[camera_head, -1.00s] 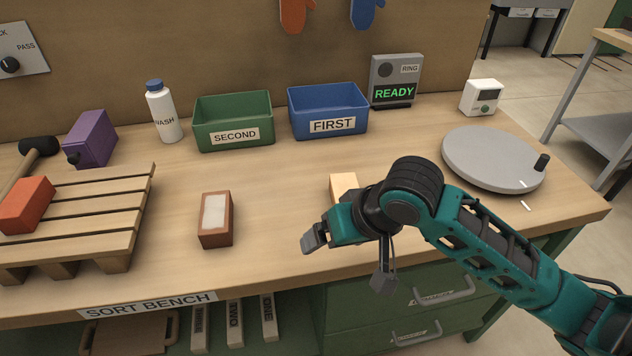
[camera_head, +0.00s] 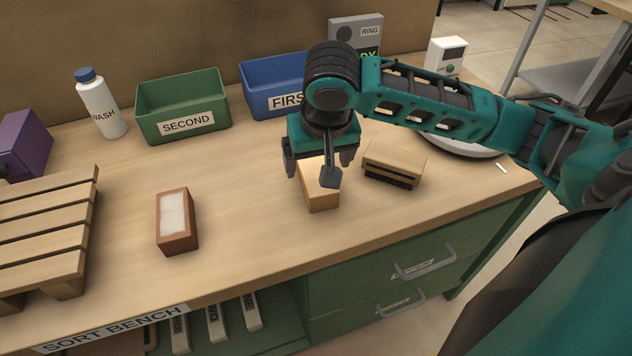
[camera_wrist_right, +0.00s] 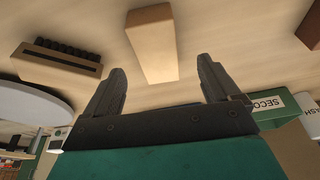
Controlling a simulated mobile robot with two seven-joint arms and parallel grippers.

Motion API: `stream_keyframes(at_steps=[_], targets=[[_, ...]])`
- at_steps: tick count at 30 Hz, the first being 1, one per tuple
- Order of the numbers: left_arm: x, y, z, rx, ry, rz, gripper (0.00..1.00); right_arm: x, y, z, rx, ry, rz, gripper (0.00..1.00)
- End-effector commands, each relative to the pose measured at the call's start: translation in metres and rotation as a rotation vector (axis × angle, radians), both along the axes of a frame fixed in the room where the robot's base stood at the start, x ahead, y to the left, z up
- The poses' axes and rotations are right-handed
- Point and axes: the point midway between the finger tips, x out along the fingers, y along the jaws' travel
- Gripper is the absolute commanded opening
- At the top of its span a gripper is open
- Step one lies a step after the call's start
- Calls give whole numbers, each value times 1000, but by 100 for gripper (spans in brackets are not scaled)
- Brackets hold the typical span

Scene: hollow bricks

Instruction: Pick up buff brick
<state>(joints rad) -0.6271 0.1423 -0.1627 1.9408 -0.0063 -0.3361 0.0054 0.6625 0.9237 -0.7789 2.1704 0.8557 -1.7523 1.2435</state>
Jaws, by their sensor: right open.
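The buff brick (camera_head: 320,190) stands on the bench right of the middle in the head view. It also shows in the right wrist view (camera_wrist_right: 152,42), beyond and between the finger tips. My right gripper (camera_head: 320,166) is open above the brick, with a finger on either side of it in the head view. In the right wrist view its two fingers (camera_wrist_right: 160,76) are apart with nothing between them. My gripper hides the brick's upper far part in the head view. My left gripper is not in view.
A red brick with a pale top (camera_head: 175,220) lies to the left. A wooden brush (camera_head: 394,163) lies just right of the buff brick. Green SECOND (camera_head: 184,128) and blue FIRST (camera_head: 262,99) bins stand behind. A pallet (camera_head: 45,225) is at the left.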

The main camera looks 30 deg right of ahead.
Motion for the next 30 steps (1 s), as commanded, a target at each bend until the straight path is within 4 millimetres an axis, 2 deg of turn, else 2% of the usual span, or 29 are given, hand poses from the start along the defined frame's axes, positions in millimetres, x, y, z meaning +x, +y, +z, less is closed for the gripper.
stream_keyframes(at_steps=[5,13,22,23,30], targets=[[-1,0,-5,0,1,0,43,4,-3,-14,-1,0,-1,89],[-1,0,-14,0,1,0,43,15,-10,-50,-1,0,0,89],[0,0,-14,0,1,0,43,16,-10,-54,0,-1,1,89],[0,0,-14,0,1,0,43,16,-10,-54,0,-1,1,88],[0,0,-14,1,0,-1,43,16,-10,-54,0,-1,1,65]])
